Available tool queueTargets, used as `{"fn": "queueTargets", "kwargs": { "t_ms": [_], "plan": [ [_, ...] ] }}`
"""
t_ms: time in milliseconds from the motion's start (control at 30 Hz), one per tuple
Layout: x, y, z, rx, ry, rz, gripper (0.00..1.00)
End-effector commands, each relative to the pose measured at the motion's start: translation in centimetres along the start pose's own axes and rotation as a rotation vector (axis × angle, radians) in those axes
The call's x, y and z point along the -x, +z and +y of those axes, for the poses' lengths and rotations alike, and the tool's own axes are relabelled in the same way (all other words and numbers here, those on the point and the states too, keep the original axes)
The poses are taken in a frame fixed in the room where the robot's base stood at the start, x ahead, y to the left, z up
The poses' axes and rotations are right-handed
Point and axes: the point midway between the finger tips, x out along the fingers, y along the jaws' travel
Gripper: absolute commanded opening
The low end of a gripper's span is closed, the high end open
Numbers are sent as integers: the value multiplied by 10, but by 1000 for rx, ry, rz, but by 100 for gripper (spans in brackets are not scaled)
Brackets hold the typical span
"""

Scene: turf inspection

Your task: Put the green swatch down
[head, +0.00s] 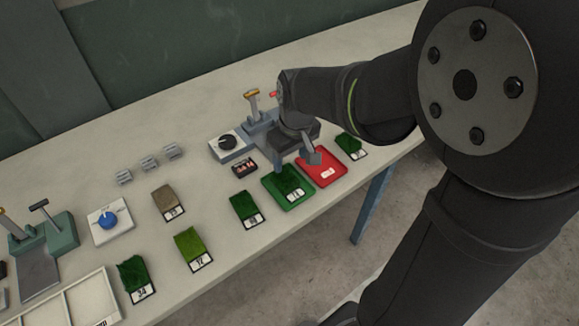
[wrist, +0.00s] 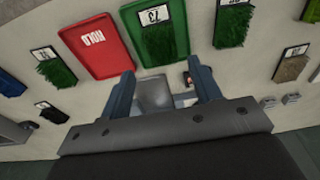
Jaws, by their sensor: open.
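A green swatch (head: 288,181) with a white number label lies in the green tray (head: 303,203). In the wrist view the swatch (wrist: 158,45) lies flat inside the tray (wrist: 127,17), its label at the top edge. My gripper (head: 297,161) is just above the tray's far side in the head view and partly covers it. In the wrist view my gripper (wrist: 160,68) has its two fingers wide apart with no swatch between them. The swatch is clear of the fingers.
The red tray (head: 334,169), marked HOLD, stands close to the green tray. Other swatches lie around: dark green ones (head: 244,206) (head: 348,143), a lighter green one (head: 189,244) and a brown one (head: 166,202). A dial box (head: 228,146) stands behind.

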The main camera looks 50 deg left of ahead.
Motion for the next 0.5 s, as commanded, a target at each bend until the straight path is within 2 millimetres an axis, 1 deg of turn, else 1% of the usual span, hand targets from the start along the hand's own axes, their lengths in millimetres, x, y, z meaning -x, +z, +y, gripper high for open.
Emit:
{"fn": "queueTargets", "kwargs": {
  "t_ms": [33,200,500],
  "plan": [
    [8,-1,0,0,1,4,58],
    [21,0,0,0,1,1,58],
    [23,0,0,0,0,0,58]
  ]
}}
